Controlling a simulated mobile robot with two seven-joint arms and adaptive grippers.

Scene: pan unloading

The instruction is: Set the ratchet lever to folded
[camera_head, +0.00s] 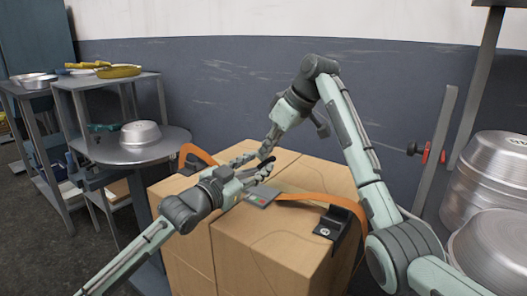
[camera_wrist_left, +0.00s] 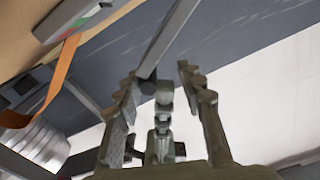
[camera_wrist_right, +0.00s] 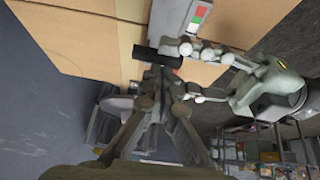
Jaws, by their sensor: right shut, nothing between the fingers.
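The ratchet (camera_head: 262,195) is a grey body with a red and green mark, on top of the cardboard boxes. It also shows in the right wrist view (camera_wrist_right: 198,16) and left wrist view (camera_wrist_left: 78,14). Its lever stands raised, ending in a black handle (camera_wrist_right: 157,57). My left gripper (camera_head: 258,167) is open beside the handle; its fingers (camera_wrist_left: 160,82) are spread in the left wrist view. I cannot tell whether it touches the handle. My right gripper (camera_head: 266,152) is shut and empty, its fingertips (camera_wrist_right: 158,80) close to the handle; contact is unclear.
The boxes (camera_head: 255,255) carry an orange strap (camera_head: 310,197) and a black corner bracket (camera_head: 330,228). A round table (camera_head: 160,157) with a metal pan (camera_head: 140,133) stands left. Stacked pans (camera_head: 490,175) stand right. A grey post (camera_head: 435,150) is near the wall.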

